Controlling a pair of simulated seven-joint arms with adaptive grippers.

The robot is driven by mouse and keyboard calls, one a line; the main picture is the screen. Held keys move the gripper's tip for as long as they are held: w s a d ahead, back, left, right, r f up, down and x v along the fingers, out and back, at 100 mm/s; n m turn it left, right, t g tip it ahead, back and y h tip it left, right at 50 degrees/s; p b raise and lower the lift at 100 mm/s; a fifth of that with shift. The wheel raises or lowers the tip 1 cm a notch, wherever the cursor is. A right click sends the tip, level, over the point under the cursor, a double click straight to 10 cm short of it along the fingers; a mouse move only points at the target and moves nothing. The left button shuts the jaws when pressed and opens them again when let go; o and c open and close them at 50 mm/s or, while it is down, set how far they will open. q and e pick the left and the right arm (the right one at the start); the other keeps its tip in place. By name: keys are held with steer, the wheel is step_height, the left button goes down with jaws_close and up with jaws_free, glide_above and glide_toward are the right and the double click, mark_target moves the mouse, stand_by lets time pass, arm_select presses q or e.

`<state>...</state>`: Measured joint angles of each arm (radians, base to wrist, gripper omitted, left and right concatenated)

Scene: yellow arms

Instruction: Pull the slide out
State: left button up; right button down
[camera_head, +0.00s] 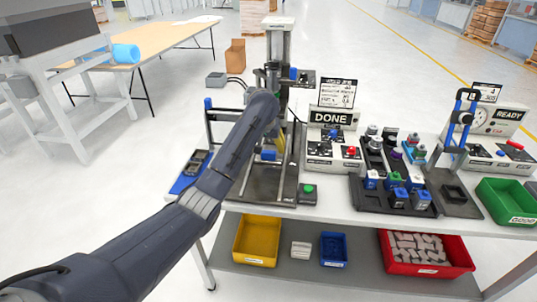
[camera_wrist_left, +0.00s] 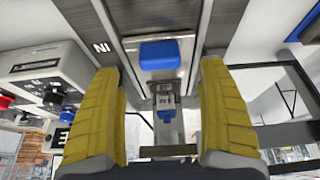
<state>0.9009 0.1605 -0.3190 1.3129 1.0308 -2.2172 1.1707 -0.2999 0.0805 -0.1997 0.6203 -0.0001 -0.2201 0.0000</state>
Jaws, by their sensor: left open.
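The slide (camera_wrist_left: 166,80) is a metal strip with a blue block-like handle (camera_wrist_left: 160,55), running along the middle of the left wrist view. The blue handle lies between and just beyond the fingertips; no contact shows. In the head view my left forearm hides most of the gripper and part of the fixture. My right gripper is not in view.
A green button box (camera_head: 307,194) sits at the front edge. A blue tray (camera_head: 182,184) holds a device at the left. Bins stand on the lower shelf.

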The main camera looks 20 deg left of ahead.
mark_target(268, 152)
arm_select(q)
steer(key=shift+x, duration=2.85)
steer(key=shift+c, duration=0.5)
